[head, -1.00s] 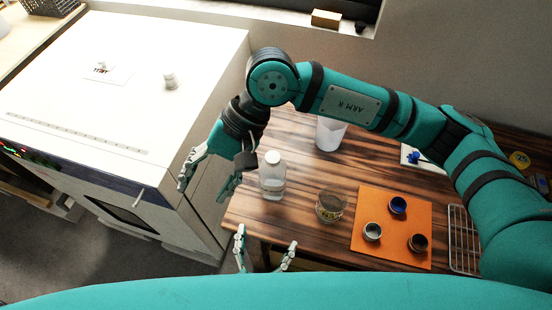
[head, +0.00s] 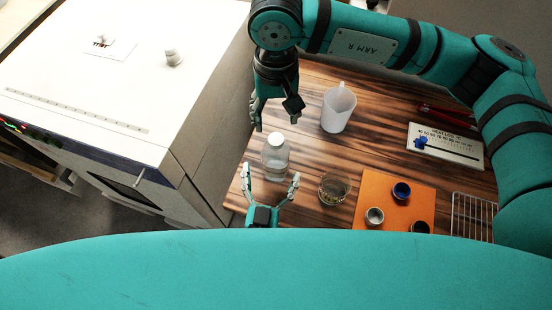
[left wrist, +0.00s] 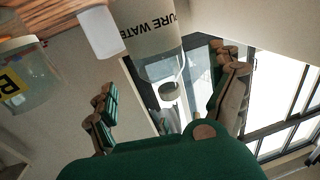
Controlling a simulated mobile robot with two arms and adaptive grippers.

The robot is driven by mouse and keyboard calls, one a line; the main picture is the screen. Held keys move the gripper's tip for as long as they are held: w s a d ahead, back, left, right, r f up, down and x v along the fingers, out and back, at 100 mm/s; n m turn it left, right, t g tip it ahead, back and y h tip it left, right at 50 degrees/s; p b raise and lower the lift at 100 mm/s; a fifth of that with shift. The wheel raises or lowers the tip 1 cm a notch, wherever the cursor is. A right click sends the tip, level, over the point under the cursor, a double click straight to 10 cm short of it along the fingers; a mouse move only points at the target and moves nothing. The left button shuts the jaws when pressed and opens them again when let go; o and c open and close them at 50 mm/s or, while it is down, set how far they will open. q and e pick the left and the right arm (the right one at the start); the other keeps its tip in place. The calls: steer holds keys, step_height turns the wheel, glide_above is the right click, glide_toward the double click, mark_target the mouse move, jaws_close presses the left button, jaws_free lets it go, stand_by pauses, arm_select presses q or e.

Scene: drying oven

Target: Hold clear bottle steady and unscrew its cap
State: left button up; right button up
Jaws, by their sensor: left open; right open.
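The clear bottle (head: 275,160) stands upright on the wooden table with its white cap (head: 276,138) on. My left gripper (head: 270,178) is open on the near side of the bottle, its fingers pointing toward it. In the left wrist view the bottle, lettered "PURE WATE…" (left wrist: 150,40), appears between and beyond the open fingers; I see no contact. My right gripper (head: 273,118) is open and points down, just behind the cap in the picture. Its height above the cap is hard to tell.
A glass beaker (head: 334,190) stands right of the bottle, and a white pitcher (head: 338,110) behind it. An orange mat (head: 374,185) holds small cups. A wire rack (head: 472,215) and a log board (head: 445,145) lie farther right. The white oven (head: 120,80) borders the table at left.

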mark_target(276, 152)
arm_select(q)
steer(key=w, duration=0.4)
steer(key=w+d, duration=0.1)
steer(key=w, duration=0.1)
steer(key=shift+w, duration=0.35)
